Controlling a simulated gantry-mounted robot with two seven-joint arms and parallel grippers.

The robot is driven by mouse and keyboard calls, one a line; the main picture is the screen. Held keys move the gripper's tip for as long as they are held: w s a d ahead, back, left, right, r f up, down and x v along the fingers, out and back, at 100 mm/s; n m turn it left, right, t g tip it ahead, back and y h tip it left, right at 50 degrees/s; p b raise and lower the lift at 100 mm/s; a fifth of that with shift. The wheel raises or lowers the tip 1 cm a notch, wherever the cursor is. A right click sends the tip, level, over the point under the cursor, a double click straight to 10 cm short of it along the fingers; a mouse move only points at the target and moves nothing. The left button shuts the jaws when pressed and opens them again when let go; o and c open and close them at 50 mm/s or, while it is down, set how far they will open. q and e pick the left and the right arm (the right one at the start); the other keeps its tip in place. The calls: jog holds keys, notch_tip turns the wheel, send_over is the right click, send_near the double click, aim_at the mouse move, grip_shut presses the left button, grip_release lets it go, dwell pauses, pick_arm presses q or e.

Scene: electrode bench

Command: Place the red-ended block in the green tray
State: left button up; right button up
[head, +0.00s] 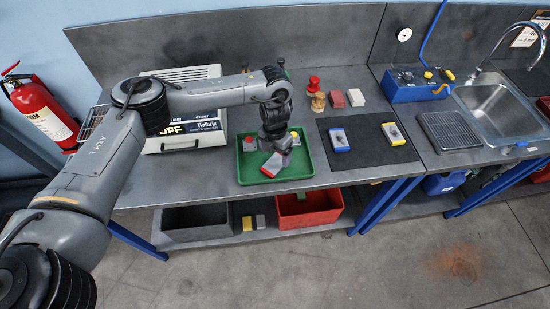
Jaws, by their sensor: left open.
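The green tray (300,172) sits on the grey bench, left of the black mat. My left gripper (278,152) points down over the tray and is open. Right below its fingers is a grey block with a red end (271,166), lying at an angle within the tray's outline. The fingers partly cover it, and I cannot tell whether they touch it. Another small block with red on it (249,143) lies at the tray's back left. A yellow-ended block (295,138) lies at its back right, partly behind the gripper. My right gripper is not in view.
The black mat (366,144) holds a blue-ended block (340,140) and a yellow-ended block (394,134).

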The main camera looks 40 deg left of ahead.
aim_at(275, 163)
pick_arm(q)
notch_tip(275, 163, up, 6)
jog(key=p, duration=0.2)
jog(key=s+d+f+t+h, duration=0.15)
jog(key=d+f, duration=0.25)
jog(key=d, duration=0.8)
jog(key=s+d+f+t+h, duration=0.1)
jog(key=s+d+f+h, duration=0.25)
jog(key=d, duration=0.95)
jog(key=s+d+r+n+t+h, duration=0.1)
jog(key=s+d+r+n+t, duration=0.1)
jog(key=d+n, duration=0.3)
jog(key=s+d+r+n+t+h, duration=0.2)
jog(key=s+d+n, duration=0.1)
jog(key=d, duration=0.5)
jog(key=s+a+f+n+g+y, duration=0.1)
jog(key=s+a+n+y, duration=0.1)
jog(key=s+a+n, duration=0.3)
jog(key=s+a+f+n+g+y, duration=0.1)
jog(key=s+a+n+y, duration=0.2)
jog(key=s+a+n, duration=0.3)
jog(key=s+a+f+n+g+y, duration=0.1)
jog(key=s+a+n, duration=0.4)
jog(key=a+n, duration=0.9)
jog(key=shift+s+a+f+y, duration=0.3)
jog(key=shift+a+f+y, duration=0.25)
jog(key=shift+y, duration=0.35)
